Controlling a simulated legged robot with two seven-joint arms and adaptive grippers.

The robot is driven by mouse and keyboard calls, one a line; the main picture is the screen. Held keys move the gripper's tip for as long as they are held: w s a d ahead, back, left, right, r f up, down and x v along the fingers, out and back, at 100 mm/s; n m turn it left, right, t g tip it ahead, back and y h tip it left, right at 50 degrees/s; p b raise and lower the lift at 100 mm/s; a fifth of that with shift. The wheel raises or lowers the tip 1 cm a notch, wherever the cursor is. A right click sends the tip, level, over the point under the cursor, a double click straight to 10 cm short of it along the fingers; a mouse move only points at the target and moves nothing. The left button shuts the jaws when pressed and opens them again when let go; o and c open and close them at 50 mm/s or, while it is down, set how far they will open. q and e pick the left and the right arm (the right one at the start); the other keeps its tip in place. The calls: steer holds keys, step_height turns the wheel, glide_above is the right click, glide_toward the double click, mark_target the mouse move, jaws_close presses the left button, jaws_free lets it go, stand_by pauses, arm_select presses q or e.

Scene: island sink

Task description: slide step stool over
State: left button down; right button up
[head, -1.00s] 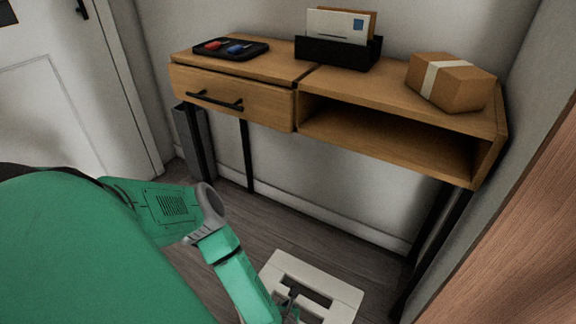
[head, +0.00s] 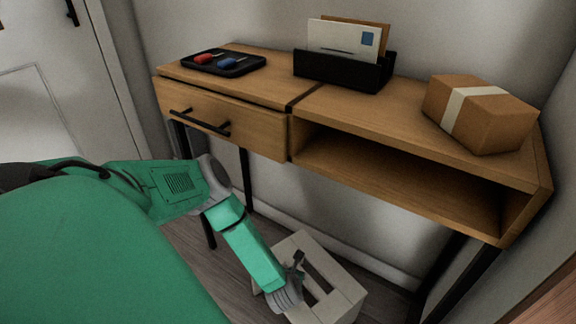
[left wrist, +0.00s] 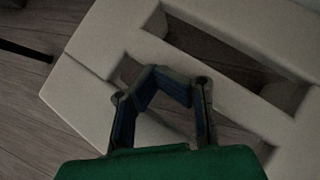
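A cream step stool (head: 340,289) with slots in its top stands on the floor at the bottom of the head view, in front of the console table. Its lower edge is cut off. My left gripper (head: 298,258) reaches down to the slotted top. In the left wrist view, the stool (left wrist: 75,95) fills most of the picture. The fingers of my left gripper (left wrist: 155,73) bend inward there, and their tips nearly meet over the slot area. Whether the stool's bar is between them is unclear. My right gripper is out of view.
A wooden console table (head: 395,115) with dark legs stands behind the stool against the wall. It holds a black tray (head: 243,67), a letter holder (head: 340,72) and a cardboard box (head: 495,120). A door (head: 60,90) is at left. Floor under the table looks open.

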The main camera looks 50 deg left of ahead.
arm_select(q)
steer(key=w, duration=0.1)
steer(key=w+a, duration=0.2)
steer(key=w, duration=0.1)
steer(key=shift+a+r, duration=0.15)
steer(key=shift+a, duration=0.1)
steer(key=shift+s, duration=0.2)
steer(key=shift+a+f, duration=0.5)
steer(key=shift+d+r, duration=0.35)
steer(key=shift+d, duration=0.2)
steer(key=shift+a+f, duration=0.25)
steer(key=shift+a, duration=0.1)
steer(key=shift+d+r, duration=0.1)
steer(key=shift+d, duration=0.05)
